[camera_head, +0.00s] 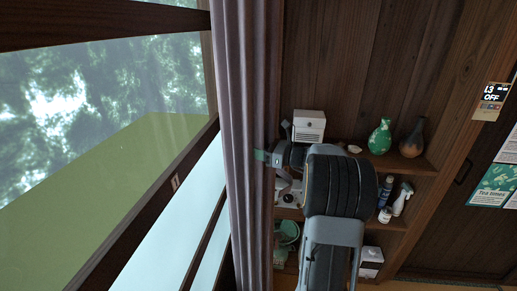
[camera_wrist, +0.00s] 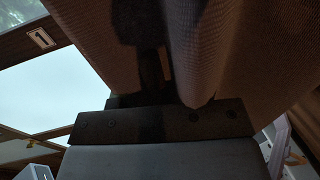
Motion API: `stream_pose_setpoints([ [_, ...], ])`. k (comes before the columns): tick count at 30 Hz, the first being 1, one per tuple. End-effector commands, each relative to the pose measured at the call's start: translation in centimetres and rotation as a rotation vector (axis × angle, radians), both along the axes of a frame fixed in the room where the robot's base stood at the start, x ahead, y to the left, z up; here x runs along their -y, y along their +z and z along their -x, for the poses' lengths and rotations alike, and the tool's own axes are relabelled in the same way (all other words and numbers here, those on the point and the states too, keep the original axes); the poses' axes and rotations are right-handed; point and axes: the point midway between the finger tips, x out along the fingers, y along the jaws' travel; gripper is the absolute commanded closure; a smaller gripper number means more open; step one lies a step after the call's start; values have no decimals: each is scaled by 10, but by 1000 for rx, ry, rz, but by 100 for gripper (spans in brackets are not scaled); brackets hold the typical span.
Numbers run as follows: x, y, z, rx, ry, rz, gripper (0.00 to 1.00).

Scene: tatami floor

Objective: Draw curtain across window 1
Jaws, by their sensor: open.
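The greyish-mauve curtain (camera_head: 240,90) hangs gathered in a narrow bunch at the right side of the window (camera_head: 100,110). Most of the glass is uncovered. My gripper (camera_head: 264,156) is open at the right edge of the curtain, about halfway down its visible length. In the wrist view the curtain folds (camera_wrist: 225,50) fill the space just in front of my gripper's dark palm (camera_wrist: 165,122). A dark gap shows between two folds. Whether cloth lies between the fingers I cannot tell. A plate marked 1 (camera_wrist: 40,38) is on the window frame at left.
Right of the curtain is a wooden shelf with a white box (camera_head: 309,125), a green vase (camera_head: 380,137), a dark vase (camera_head: 413,140) and a white spray bottle (camera_head: 402,198). My arm reaches in front of these shelves. A small display reading OFF (camera_head: 493,95) is on the right.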

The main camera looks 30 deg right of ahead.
Motion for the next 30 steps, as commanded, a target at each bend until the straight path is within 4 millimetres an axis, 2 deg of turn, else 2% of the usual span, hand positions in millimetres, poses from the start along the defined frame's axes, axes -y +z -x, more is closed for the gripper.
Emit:
stream_pose_setpoints([
  [9, -1, 0, -1, 0, 0, 0, 60],
  [22, -1, 0, -1, 0, 0, 0, 100],
  [30, -1, 0, -1, 0, 0, 0, 100],
])
